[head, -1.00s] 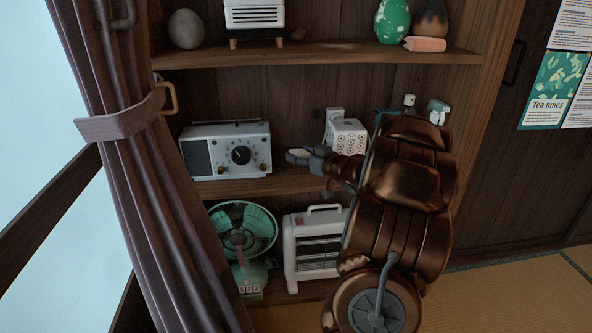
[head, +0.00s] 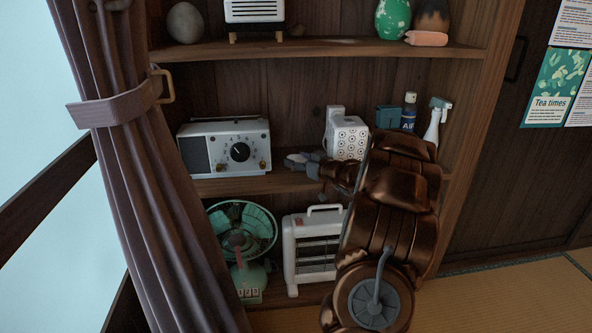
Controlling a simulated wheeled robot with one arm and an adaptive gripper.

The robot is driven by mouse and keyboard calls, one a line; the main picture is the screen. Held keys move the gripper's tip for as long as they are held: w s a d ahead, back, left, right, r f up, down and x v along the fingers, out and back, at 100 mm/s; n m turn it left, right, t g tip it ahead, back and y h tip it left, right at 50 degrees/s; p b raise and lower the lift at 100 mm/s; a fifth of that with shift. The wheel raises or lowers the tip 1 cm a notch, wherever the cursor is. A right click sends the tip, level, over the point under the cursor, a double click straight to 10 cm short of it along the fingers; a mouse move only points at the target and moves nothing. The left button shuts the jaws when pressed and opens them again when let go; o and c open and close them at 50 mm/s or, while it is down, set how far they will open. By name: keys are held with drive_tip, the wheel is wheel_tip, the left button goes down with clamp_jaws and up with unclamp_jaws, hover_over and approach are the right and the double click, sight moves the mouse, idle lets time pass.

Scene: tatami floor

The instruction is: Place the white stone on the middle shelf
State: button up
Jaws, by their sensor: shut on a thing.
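My gripper (head: 300,160) is at the middle shelf (head: 225,187), between the white radio and the white boxy device. It is shut on a small pale thing, the white stone (head: 298,157), mostly hidden by the fingers. The gripper is low, close above the shelf board; I cannot tell whether the stone touches it. My arm comes in from the lower right and covers part of the shelf's right side.
The radio (head: 225,148) stands left of the gripper, the white boxy device (head: 347,138) to the right. An aerosol can (head: 409,113) and a spray bottle (head: 436,122) stand farther right. A fan (head: 242,232) and a heater (head: 308,252) are below. A curtain (head: 135,190) borders the left.

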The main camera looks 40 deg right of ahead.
drive_tip(key=shift+w+d+f+b, duration=0.15)
drive_tip(key=shift+f+b, duration=0.3)
drive_tip(key=shift+f, duration=0.4)
drive_tip(key=shift+r, duration=0.1)
drive_tip(key=o, duration=1.2)
drive_tip(key=shift+o, duration=0.2)
drive_tip(key=shift+s+r, duration=0.1)
drive_tip(key=shift+s, duration=0.15)
drive_tip(key=s+r+p, duration=0.1)
drive_tip(key=s+p, duration=0.2)
drive_tip(key=s, duration=0.8)
drive_tip(key=shift+s+a+r+p, duration=0.15)
drive_tip(key=shift+a+r+p, duration=0.15)
drive_tip(key=shift+a+p, duration=0.1)
